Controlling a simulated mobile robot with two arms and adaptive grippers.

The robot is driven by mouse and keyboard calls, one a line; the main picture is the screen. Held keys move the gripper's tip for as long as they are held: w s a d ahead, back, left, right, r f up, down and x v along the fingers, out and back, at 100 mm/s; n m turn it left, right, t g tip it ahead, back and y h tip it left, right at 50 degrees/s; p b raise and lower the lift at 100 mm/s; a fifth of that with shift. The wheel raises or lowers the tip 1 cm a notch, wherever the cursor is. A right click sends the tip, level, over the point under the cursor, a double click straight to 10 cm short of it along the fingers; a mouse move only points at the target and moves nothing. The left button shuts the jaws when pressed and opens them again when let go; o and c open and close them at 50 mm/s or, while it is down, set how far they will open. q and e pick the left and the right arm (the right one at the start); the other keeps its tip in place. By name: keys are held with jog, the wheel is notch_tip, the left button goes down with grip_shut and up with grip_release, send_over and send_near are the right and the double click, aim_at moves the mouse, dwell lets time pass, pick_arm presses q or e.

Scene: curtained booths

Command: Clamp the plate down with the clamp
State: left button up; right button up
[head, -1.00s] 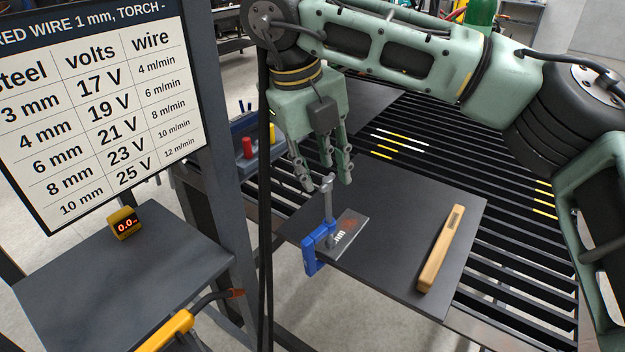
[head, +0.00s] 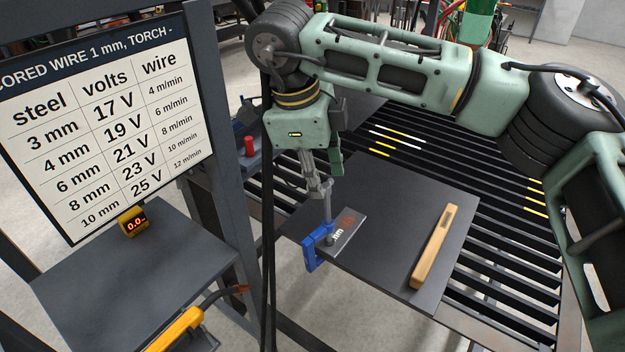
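The blue clamp (head: 311,252) with a grey upright screw stands at the front left edge of the dark sheet (head: 385,210) on the slatted table. A small grey plate (head: 347,229) with printed marks lies on the sheet under the clamp's screw. My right gripper (head: 321,191) points down with its fingers at the top of the clamp's screw. Its fingers overlap edge-on, so whether they are closed on the screw is unclear. The contact between screw foot and plate is too small to tell. My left gripper is out of view.
A tan wooden bar (head: 435,246) lies on the sheet to the right. A settings board (head: 105,125) and its dark post stand at the left. A yellow display (head: 134,221) sits on a grey shelf (head: 135,270); an orange-handled torch (head: 180,328) is at lower left.

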jog(key=n, duration=0.2)
jog(key=shift+w+n+p, duration=0.1)
jog(key=shift+n+p, duration=0.2)
jog(key=shift+p, duration=0.05)
jog(key=shift+a+n+p, duration=0.15)
jog(key=shift+n+p, duration=0.85)
jog(key=shift+n, duration=2)
jog(key=shift+a+n+p, duration=0.1)
jog(key=shift+n+p, duration=0.9)
jog(key=shift+n, duration=2)
jog(key=shift+w+d, duration=0.1)
jog(key=shift+w, duration=0.05)
jog(key=shift+w+d, duration=0.45)
jog(key=shift+w, duration=0.1)
